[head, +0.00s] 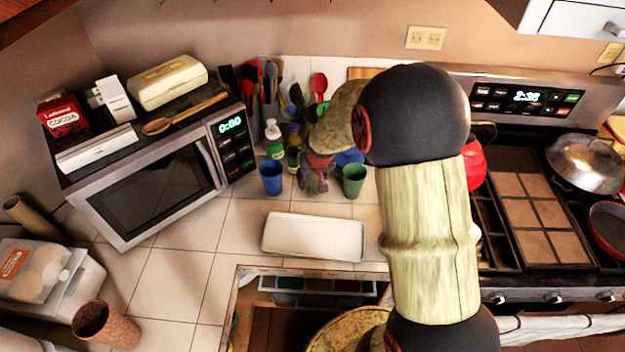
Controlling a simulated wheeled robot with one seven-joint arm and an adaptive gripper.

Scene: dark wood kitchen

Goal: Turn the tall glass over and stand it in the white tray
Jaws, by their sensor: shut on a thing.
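The white tray (313,238) lies flat and empty on the tiled counter, in front of the cups. My gripper (314,184) points down behind the tray, between a blue cup (271,178) and a green cup (354,180). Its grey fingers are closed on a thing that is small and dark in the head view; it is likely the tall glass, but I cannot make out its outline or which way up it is. My arm hides part of the counter to the right.
A microwave (150,190) with boxes on top stands at the left. Utensils and bottles (274,138) crowd behind my gripper. An open drawer (320,285) is below the tray. The stove is at the right.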

